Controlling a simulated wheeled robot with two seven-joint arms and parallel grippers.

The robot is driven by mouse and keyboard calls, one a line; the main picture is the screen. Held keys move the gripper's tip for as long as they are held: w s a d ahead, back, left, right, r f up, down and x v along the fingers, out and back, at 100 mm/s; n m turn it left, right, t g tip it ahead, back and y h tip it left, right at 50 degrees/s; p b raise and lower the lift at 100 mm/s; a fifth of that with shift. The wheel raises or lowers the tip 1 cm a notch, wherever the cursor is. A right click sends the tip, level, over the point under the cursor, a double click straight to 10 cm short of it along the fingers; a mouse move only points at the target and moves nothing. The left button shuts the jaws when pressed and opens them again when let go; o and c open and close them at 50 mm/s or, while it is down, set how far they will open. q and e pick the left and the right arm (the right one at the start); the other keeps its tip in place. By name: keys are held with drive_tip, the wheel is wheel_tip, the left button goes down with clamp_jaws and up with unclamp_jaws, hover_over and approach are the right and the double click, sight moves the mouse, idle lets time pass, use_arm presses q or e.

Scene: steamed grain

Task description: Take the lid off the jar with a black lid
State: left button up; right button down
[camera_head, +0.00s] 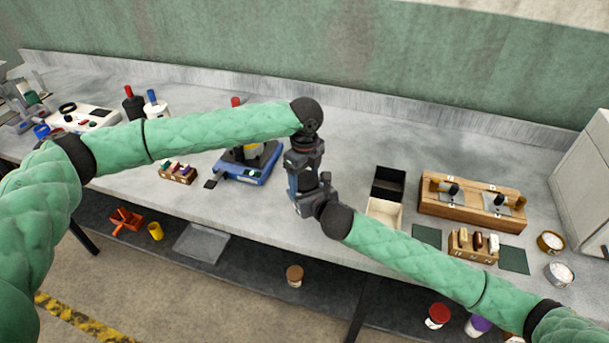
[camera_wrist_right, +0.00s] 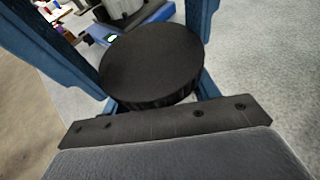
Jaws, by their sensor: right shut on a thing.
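The round black lid (camera_wrist_right: 152,65) fills the middle of the right wrist view, between the two blue fingers of my right gripper (camera_wrist_right: 150,70), which is shut on it. The jar's body below the lid is hidden there. In the head view my left gripper (camera_head: 293,183) points down over the bench, and my right gripper (camera_head: 308,196) comes in from the right, close against it. The two overlap and hide the jar and lid. The left fingers' opening cannot be made out.
A blue device (camera_head: 252,170) stands just left of the grippers. A black bin (camera_head: 389,184) and a cream bin (camera_head: 384,212) lie to the right, with a wooden rack (camera_head: 472,205) beyond. Several jars stand on the lower shelf. Bare bench lies behind the grippers.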

use_arm(q)
drive_tip(key=shift+n, duration=1.7)
use_arm(e)
drive_tip(key=shift+s+a, duration=0.1)
drive_tip(key=shift+a, duration=0.05)
use_arm(q)
drive_tip(key=o, duration=1.1)
drive_tip(key=shift+c, duration=0.2)
drive_tip(key=shift+r, duration=0.15)
drive_tip(key=shift+r, duration=2.15)
use_arm(e)
drive_tip(key=shift+c, duration=1.5)
unclamp_jaws()
